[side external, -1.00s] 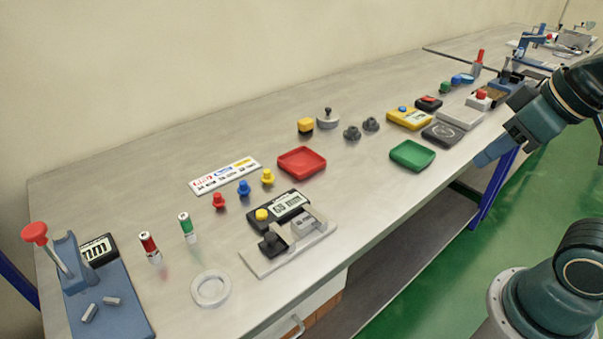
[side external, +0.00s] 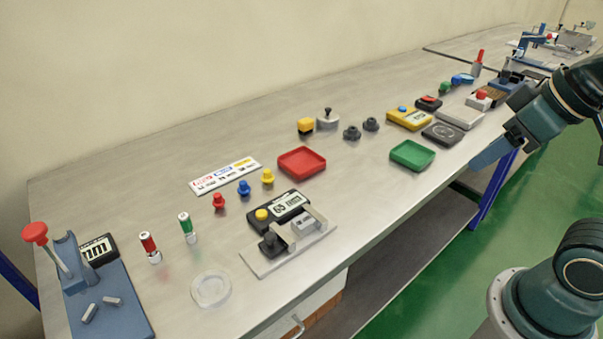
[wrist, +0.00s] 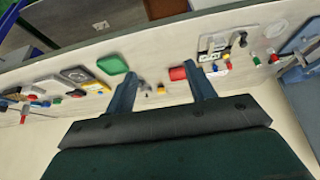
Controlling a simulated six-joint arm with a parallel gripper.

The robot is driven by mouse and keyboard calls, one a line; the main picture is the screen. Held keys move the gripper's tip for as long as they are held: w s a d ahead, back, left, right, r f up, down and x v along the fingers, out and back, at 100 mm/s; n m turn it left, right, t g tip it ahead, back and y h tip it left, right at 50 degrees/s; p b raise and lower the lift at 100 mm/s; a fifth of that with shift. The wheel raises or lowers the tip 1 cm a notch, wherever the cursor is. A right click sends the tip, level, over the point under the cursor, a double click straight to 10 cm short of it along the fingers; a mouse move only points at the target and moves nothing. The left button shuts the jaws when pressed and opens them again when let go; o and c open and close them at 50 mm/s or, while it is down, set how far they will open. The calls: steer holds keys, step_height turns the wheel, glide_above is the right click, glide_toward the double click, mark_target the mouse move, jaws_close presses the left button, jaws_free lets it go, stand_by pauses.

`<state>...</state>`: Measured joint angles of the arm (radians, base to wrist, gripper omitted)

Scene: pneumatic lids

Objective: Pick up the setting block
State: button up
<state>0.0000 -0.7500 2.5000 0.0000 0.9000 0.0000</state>
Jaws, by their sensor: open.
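A small grey metal block (side external: 304,223), which looks like the setting block, sits in the pale fixture (side external: 262,266) in front of a black digital readout (side external: 290,203). The fixture (wrist: 214,44) also shows in the wrist view, right of centre, but the block is too small there to make out clearly. Two other small grey pieces lie on the blue base (side external: 118,310) at the front left. My gripper (wrist: 161,71) is open and empty, its two blue fingers apart. In the side view my gripper (side external: 492,154) hangs near the bench's right front edge, far from the block.
A red tray (side external: 302,163) lies behind the fixture and a green tray (side external: 412,156) to its right. Coloured knobs (side external: 244,188) and two capped cylinders (side external: 189,228) stand nearby. A pale ring or disc (side external: 211,289) lies left of the fixture. Bare bench separates fixture and green tray.

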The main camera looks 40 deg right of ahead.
steer(key=shift+w, duration=0.1)
steer(key=w+a+f+n+g+y, duration=0.2)
steer(key=w+a+n, duration=0.1)
steer(key=w+n, duration=0.3)
steer(key=w+a+f+n+g+y, duration=0.1)
steer(key=w+a+f+n+y, duration=0.1)
steer(key=w+n, duration=0.4)
steer(key=w+a+f+n+g+y, duration=0.2)
steer(key=w+a+n, duration=0.3)
steer(key=w, duration=0.5)
steer(key=shift+f+n+g, duration=0.3)
steer(key=shift+f+n, duration=0.2)
steer(key=shift+f, duration=0.25)
steer(key=shift+a+f, duration=0.1)
steer(key=shift+a, duration=0.05)
glide_toward(304, 220)
steer(key=shift+x, duration=1.75)
steer(key=shift+x, duration=2.55)
